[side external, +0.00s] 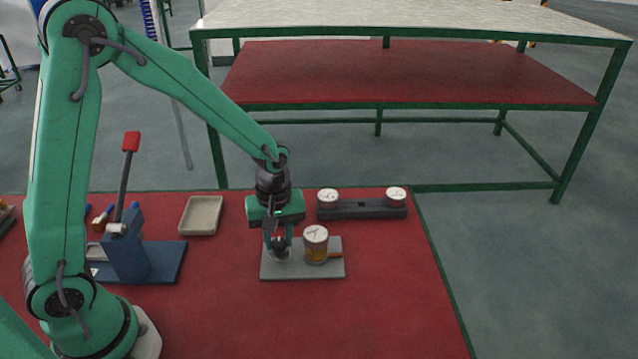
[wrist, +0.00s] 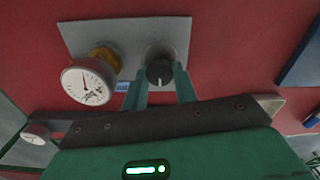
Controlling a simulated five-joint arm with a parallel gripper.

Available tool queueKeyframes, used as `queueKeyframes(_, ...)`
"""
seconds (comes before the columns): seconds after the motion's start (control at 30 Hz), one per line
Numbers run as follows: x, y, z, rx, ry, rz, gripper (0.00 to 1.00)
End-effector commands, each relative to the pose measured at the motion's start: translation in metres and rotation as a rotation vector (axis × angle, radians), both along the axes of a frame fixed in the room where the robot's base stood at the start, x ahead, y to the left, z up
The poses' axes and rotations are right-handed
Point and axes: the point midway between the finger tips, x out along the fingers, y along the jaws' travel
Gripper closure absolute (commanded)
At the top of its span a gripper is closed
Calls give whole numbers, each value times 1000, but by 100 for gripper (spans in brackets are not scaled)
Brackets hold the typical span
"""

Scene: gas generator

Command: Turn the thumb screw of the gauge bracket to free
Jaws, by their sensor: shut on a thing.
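The gauge bracket is a grey plate (side external: 325,271) on the red bench top; it also shows in the wrist view (wrist: 85,35). A round gauge (side external: 316,234) with a white dial and brass body stands on it, and shows in the wrist view (wrist: 88,82). The dark thumb screw (wrist: 159,72) is a round knob beside the gauge, with a pale line mark on its face. My gripper (side external: 281,246) points down over the plate's left part, its green fingers shut on the thumb screw from both sides. In the side view the fingers partly hide the screw.
A dark block with two white-dialled gauges (side external: 362,209) stands behind the bracket. A beige tray (side external: 200,215) lies to the back left. A blue stand (side external: 135,262) with a red-tipped lever is at the left. The bench is clear in front and to the right.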

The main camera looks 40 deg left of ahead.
Motion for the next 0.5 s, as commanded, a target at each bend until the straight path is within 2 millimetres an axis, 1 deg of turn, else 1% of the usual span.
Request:
queueKeyframes(0.1, -1, 0, 1, 0, 1, 1, 94)
queueKeyframes(0.13, 0, 0, 1, 0, 1, 1, 66)
queueKeyframes(0.2, 0, 0, 1, 1, 1, 0, 52)
queueKeyframes(0.23, 0, 0, 1, 1, 1, 0, 50)
queueKeyframes(0.5, 0, 0, 0, 0, 0, -1, 50)
